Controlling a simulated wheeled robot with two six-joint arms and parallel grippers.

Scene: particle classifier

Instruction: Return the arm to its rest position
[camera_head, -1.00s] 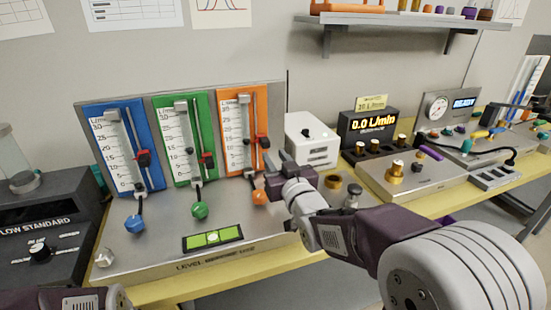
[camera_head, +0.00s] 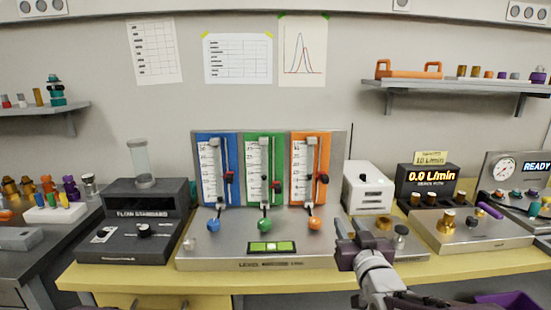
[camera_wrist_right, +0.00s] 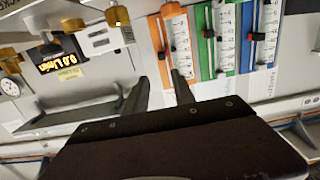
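My right gripper (camera_head: 352,228) is in front of the flowmeter panel's right end, with nothing between its fingers. In the right wrist view the gripper (camera_wrist_right: 161,78) shows two fingers standing apart with a clear gap, so it is open. The blue flowmeter (camera_head: 229,160), green flowmeter (camera_head: 253,160) and orange flowmeter (camera_head: 299,152) stand upright on the panel. Below them are a blue knob (camera_head: 213,225), a green knob (camera_head: 264,224) and an orange knob (camera_head: 315,223). The gripper is apart from the orange knob, to its right. My left gripper is not in view.
A dark flow standard box (camera_head: 120,255) stands left of the panel. To the right are a white box (camera_head: 376,197), a display (camera_head: 432,172) reading 0.0 L/min and a metal plate (camera_head: 500,238) with fittings. The yellow bench edge (camera_head: 130,277) runs along the front.

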